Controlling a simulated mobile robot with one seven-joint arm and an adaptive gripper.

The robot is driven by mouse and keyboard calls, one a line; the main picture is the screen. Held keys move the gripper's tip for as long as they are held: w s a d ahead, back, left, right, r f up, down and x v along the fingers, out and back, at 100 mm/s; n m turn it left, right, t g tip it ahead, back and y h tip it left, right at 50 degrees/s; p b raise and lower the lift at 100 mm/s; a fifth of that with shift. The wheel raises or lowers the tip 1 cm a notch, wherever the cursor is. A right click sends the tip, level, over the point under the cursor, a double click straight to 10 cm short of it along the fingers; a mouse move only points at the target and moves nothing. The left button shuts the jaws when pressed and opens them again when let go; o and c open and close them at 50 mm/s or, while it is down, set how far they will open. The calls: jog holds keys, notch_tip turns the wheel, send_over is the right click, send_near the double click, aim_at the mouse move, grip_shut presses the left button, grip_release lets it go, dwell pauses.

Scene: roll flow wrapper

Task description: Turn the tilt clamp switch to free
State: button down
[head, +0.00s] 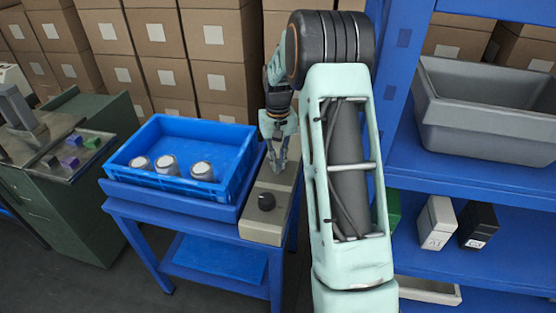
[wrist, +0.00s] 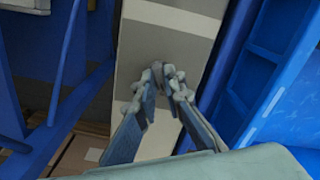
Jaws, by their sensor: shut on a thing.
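A beige control box (head: 262,229) lies on the blue stand, to the right of the blue crate. My gripper (head: 279,166) points down at the box's farther part, beyond the knob. In the wrist view, my gripper (wrist: 168,74) has its fingertips drawn together over the grey and beige face of the box (wrist: 165,30). It is shut on a small part there, taken to be the tilt clamp switch. The fingers hide most of this part, and its setting cannot be read.
The blue crate (head: 230,135) with several metal-topped cans stands close left of the box. A blue shelf (head: 450,165) with a grey bin (head: 490,115) stands to the right of my arm. A green cabinet (head: 75,185) is at the left. Cartons (head: 160,50) fill the back.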

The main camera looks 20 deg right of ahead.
aim_at(278, 165)
jog(key=shift+n, duration=0.3)
jog(key=c, duration=2)
grip_release()
notch_tip(278, 165, up, 12)
jog(key=shift+r, duration=0.1)
